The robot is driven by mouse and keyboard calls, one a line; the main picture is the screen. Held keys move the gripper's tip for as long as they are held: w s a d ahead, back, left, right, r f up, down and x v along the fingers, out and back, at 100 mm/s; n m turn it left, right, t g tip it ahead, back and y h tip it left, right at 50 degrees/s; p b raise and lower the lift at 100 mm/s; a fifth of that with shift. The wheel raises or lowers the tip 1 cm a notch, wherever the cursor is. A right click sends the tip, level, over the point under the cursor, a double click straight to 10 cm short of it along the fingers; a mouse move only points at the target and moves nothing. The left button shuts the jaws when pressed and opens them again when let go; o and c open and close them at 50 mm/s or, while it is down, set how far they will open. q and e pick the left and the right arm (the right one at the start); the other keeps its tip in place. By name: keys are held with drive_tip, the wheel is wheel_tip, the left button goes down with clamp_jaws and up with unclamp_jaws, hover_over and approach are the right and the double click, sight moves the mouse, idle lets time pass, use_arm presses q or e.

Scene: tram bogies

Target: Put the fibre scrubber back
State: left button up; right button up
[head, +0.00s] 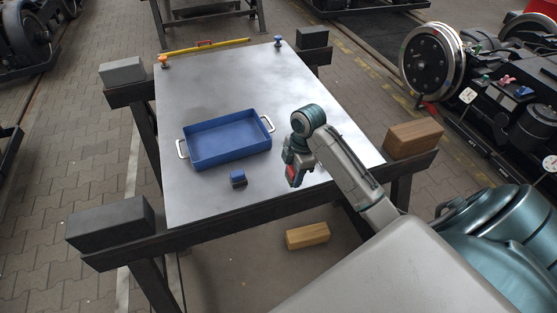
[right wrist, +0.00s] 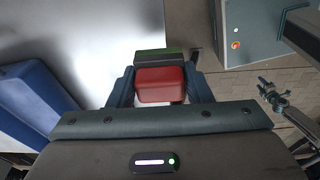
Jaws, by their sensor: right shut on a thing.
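My right gripper (head: 294,172) is shut on a small red block with a dark, green-edged part at its far end, which looks like the fibre scrubber (right wrist: 160,85). In the right wrist view the red part sits between the two fingers of my right gripper (right wrist: 161,88). In the head view the gripper points down over the near right part of the metal table top (head: 205,90). I cannot tell whether the block touches the top. A blue tray (head: 228,160) with two pale handles lies left of the gripper and looks empty. My left gripper is not in view.
A small blue and dark block (head: 238,178) stands in front of the tray. A wooden block (head: 413,138) sits on the right trestle end. The table's middle is clear.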

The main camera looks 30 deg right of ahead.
sight(278, 171)
drive_tip(key=w, duration=0.5)
drive_tip(key=shift+d+f+p, duration=0.1)
drive_tip(key=shift+d+p, duration=0.05)
drive_tip(key=shift+p, duration=0.25)
drive_tip(key=w, duration=0.3)
drive_tip(key=shift+w+d+f+p, duration=0.15)
drive_tip(key=shift+d+f+p, duration=0.05)
drive_tip(key=shift+f+p, duration=0.1)
drive_tip(key=shift+w+f, duration=0.1)
drive_tip(key=shift+w, duration=0.05)
wheel_tip(278, 171, down, 3)
drive_tip(key=shift+r+p, duration=0.1)
drive_tip(key=shift+p, duration=0.65)
drive_tip(key=shift+f, duration=0.3)
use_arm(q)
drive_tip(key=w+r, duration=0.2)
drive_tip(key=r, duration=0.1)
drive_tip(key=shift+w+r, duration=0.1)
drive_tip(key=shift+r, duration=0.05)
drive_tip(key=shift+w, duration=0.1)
